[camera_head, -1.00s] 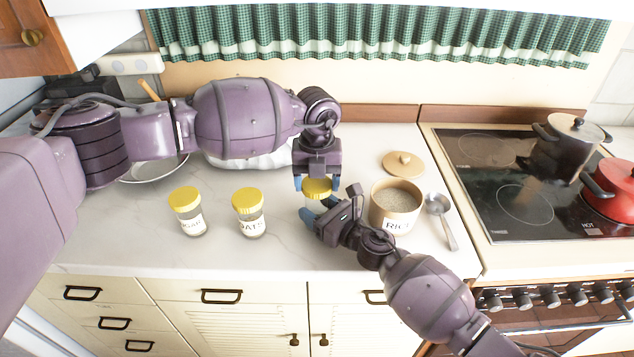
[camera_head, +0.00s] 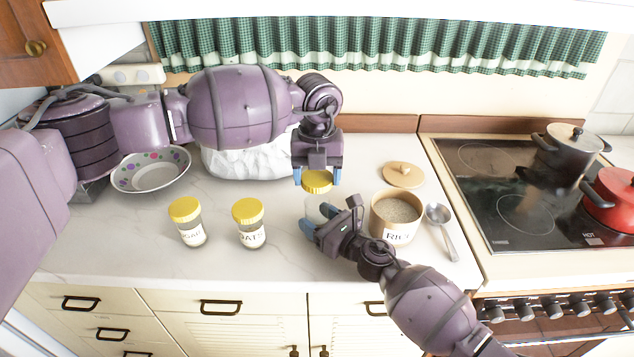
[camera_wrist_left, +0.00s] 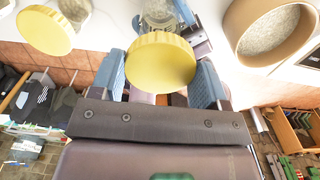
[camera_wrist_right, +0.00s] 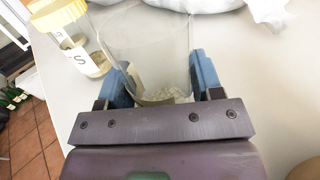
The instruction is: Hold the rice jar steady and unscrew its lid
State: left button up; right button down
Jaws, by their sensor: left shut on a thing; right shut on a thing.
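My left gripper (camera_head: 317,179) is shut on a yellow lid (camera_head: 317,183), which hangs above and apart from a clear glass jar (camera_head: 317,209). The lid also fills the middle of the left wrist view (camera_wrist_left: 162,62). My right gripper (camera_head: 319,220) is shut around the jar's body. In the right wrist view the jar (camera_wrist_right: 150,45) is open-topped, with a little pale content near its bottom. The jar stands on the counter, as far as I can see.
Lidded sugar (camera_head: 190,225) and oats (camera_head: 251,228) jars stand to the left. An open canister (camera_head: 397,222) marked RICE, its wooden lid (camera_head: 403,175) and a spoon (camera_head: 440,220) are to the right. A bowl (camera_head: 150,175) and white bag (camera_head: 245,162) are behind; the hob (camera_head: 490,190) is right.

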jog(key=shift+c, duration=0.9)
grip_release()
jog(key=v, duration=1.2)
jog(key=shift+b, duration=0.3)
